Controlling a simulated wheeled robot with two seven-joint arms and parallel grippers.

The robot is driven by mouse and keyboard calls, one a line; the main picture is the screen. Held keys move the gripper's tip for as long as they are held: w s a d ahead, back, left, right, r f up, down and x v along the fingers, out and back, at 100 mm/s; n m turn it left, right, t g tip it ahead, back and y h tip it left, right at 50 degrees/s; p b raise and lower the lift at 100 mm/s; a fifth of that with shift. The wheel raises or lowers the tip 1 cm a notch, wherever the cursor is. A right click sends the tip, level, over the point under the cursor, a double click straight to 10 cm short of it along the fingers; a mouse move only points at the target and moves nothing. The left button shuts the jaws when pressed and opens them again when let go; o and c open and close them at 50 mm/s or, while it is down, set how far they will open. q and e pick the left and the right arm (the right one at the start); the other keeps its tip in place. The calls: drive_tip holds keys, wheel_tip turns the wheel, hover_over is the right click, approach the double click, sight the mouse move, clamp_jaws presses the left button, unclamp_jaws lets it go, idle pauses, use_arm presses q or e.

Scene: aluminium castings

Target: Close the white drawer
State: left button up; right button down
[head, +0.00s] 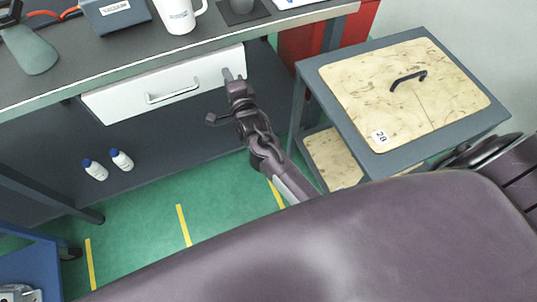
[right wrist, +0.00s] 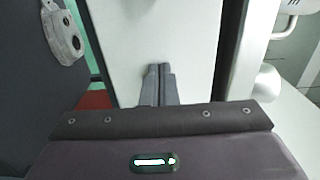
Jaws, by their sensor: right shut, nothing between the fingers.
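The white drawer (head: 120,102) is under the front edge of the workbench in the head view, its front panel facing me. A pale bar handle (head: 172,91) sits at the middle of the panel. I cannot tell exactly how far the drawer stands out. My right gripper (head: 228,75) is shut and empty, with its fingertips at the right end of the drawer front. In the right wrist view, the shut fingers (right wrist: 158,70) point at a pale panel (right wrist: 185,35), seemingly the drawer front; contact is unclear. My left gripper is not in view.
The workbench top (head: 100,55) holds a white mug (head: 178,15) and a grey-blue box (head: 112,14). A grey cabinet with a wooden top panel (head: 360,90) stands at right. Two white bottles (head: 121,160) are below the drawer. Green floor (head: 220,200) shows in front.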

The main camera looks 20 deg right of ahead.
drive_tip(key=shift+w+r, duration=0.2)
drive_tip(key=shift+r, duration=0.2)
drive_tip(key=shift+s, duration=0.1)
drive_tip(key=s, duration=0.8)
drive_tip(key=s+f+n+g+y+p, duration=0.1)
drive_tip(key=s+f+n+g+p, duration=0.4)
drive_tip(key=f, duration=0.8)
drive_tip(key=s+f+n+g+y, duration=0.1)
drive_tip(key=s+f+n+g, duration=0.2)
drive_tip(key=s+f+n, duration=0.55)
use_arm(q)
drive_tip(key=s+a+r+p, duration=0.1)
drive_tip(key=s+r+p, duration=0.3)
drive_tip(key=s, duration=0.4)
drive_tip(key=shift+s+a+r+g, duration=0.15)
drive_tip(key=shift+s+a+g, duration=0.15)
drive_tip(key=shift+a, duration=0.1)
use_arm(e)
drive_tip(key=s+d+f+n+g, duration=0.2)
drive_tip(key=s+f, duration=0.4)
drive_tip(key=s, duration=0.4)
drive_tip(key=s+d+f+n+g+h, duration=0.1)
drive_tip(key=s+d+f+n+g, duration=0.2)
drive_tip(key=s, duration=0.7)
drive_tip(key=s+d+f+n+g, duration=0.2)
drive_tip(key=s+d+f+g, duration=0.1)
drive_tip(key=s+f, duration=0.5)
drive_tip(key=shift+s+d+f+g, duration=0.3)
drive_tip(key=shift+s+g, duration=0.2)
drive_tip(key=shift+s, duration=0.75)
